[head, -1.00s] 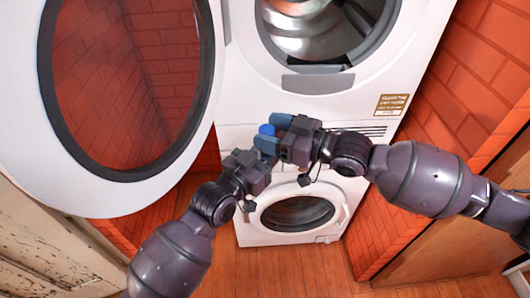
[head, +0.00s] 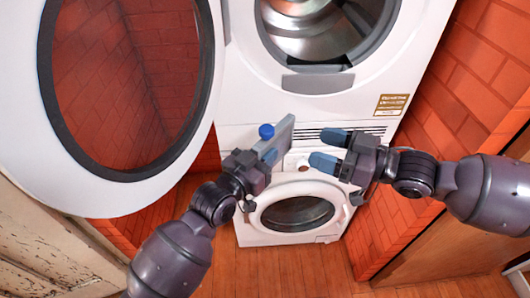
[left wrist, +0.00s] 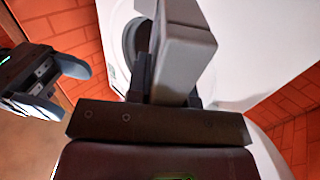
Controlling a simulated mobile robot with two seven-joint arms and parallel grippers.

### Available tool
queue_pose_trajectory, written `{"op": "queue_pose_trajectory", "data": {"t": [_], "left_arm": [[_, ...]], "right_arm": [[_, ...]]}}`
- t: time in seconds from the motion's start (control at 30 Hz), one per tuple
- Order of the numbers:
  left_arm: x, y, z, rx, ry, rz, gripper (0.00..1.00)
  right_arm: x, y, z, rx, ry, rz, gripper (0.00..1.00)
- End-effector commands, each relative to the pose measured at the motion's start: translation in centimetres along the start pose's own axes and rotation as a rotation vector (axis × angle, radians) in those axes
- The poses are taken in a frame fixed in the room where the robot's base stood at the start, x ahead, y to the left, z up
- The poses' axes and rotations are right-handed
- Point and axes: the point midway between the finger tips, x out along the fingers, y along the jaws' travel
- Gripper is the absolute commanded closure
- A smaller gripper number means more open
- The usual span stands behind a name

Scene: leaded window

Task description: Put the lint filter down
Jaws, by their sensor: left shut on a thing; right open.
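The lint filter (head: 284,133) is a flat grey piece, seen tilted in front of the machines in the head view. My left gripper (head: 268,147) is shut on it, with one blue fingertip showing above and one beside it. In the left wrist view the filter (left wrist: 183,55) stands up as a grey block from between the jaws of my left gripper (left wrist: 165,95). My right gripper (head: 328,149) is open and empty, to the right of the filter and apart from it. It also shows at the left of the left wrist view (left wrist: 80,75).
The upper machine (head: 235,85) has its round door (head: 25,165) swung open to the left. A lower machine (head: 255,235) with a closed round door stands beneath. Brick walls (head: 480,85) flank them. The wooden floor (head: 300,270) in front is clear.

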Motion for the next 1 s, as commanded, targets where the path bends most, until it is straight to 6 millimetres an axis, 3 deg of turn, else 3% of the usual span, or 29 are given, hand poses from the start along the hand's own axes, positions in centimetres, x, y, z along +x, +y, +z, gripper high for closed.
{"op": "queue_pose_trajectory", "data": {"t": [0.3,0.5,0.77,1.0], "left_arm": [[0.0,0.0,0.0,0.0,0.001,0.0,1.0],[0.0,0.0,0.0,0.0,0.001,0.0,1.0],[0.0,0.0,0.0,0.0,0.001,0.0,1.0],[0.0,0.0,0.0,0.0,0.001,0.0,1.0]], "right_arm": [[-0.4,-4.4,5.5,0.217,0.033,0.033,0.35],[-0.1,-6.5,8.0,0.354,0.117,0.126,0.35],[-1.4,-7.0,11.8,0.446,0.167,0.345,0.35],[-5.8,-6.3,17.6,0.468,0.093,0.649,0.35]]}}
